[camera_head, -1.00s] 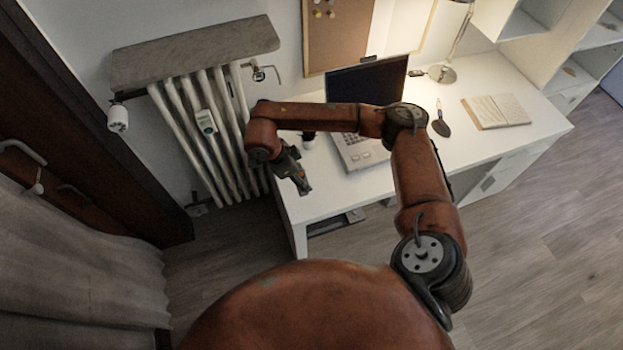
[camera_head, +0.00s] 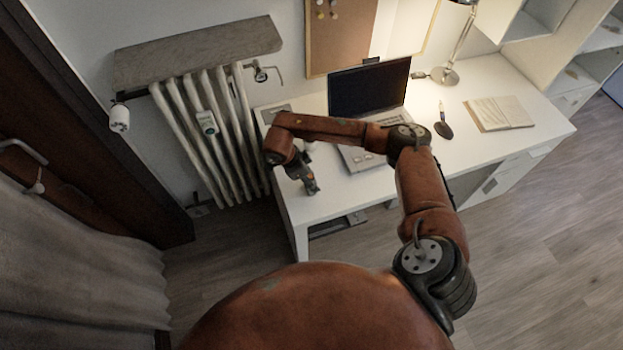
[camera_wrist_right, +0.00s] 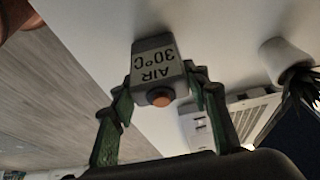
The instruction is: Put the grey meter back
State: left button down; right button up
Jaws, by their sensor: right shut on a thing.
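The grey meter (camera_wrist_right: 155,60) is a small boxy device in the right wrist view. Its light label reads "AIR 30°C", upside down, and a round orange-brown knob is on its near end. My right gripper (camera_wrist_right: 160,84) is shut on it, with one green-grey finger on each side. In the head view my right gripper (camera_head: 311,187) is over the front left part of the white desk (camera_head: 345,203); the meter is too small to make out clearly there. My left gripper is not in view.
An open laptop (camera_head: 368,92) stands behind my right arm. A white pot (camera_wrist_right: 282,58) with a dark plant is near the meter. A radiator (camera_head: 235,150) bears a white-green device (camera_head: 207,122). A lamp (camera_head: 446,74) and open book (camera_head: 499,113) are farther right.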

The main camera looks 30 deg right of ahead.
jog(key=shift+f, duration=0.15)
jog(key=o, duration=1.3)
jog(key=v, duration=1.2)
jog(key=shift+a, duration=0.1)
